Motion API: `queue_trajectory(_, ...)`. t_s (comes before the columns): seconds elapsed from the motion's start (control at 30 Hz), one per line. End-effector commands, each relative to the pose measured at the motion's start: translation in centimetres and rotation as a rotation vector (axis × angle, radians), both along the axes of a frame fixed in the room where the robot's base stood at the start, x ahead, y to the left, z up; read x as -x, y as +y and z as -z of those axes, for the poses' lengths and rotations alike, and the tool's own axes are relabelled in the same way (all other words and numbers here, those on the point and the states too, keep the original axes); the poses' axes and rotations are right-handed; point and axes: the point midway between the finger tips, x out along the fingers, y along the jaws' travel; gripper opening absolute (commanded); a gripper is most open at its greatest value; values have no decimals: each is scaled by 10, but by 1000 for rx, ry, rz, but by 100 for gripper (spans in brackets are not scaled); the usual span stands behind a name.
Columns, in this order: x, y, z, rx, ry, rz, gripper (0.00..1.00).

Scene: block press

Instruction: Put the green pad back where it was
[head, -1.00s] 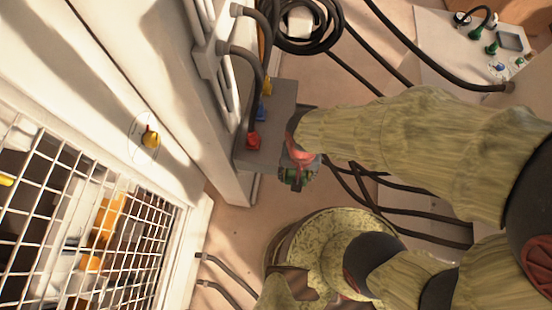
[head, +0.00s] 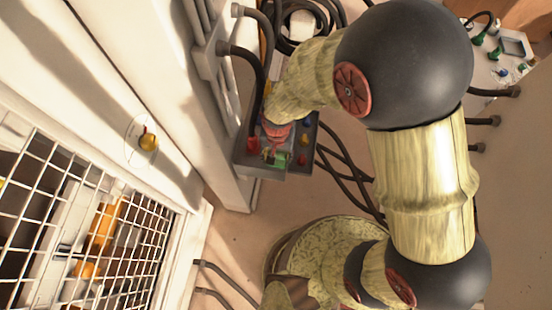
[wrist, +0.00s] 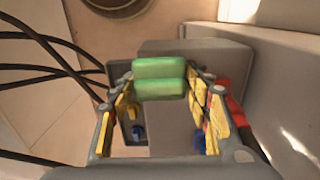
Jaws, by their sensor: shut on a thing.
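The green pad (wrist: 160,78) is held between the two yellow-lined fingers of my gripper (wrist: 160,85) in the wrist view. In the head view, the green pad (head: 282,160) and my gripper (head: 276,147) are over the near part of a grey tray-like box (head: 294,174). I cannot tell whether the pad touches the box. The same box shows beneath the fingers in the wrist view (wrist: 172,130). My wrist and arm hide the middle of the box in the head view.
A red block (head: 253,144) is at the box's left side. Another red block (head: 303,157) and a yellow block (head: 305,140) are at its right. Black cables run right of the box.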

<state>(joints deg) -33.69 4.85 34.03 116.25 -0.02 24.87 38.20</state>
Motion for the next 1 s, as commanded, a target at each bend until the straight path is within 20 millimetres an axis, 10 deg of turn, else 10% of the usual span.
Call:
queue_trajectory(0.77,-6,4,42,0,0,0,25)
queue_trajectory(0.8,-6,4,43,0,0,0,49)
queue_trajectory(1.0,-6,4,42,0,0,0,60)
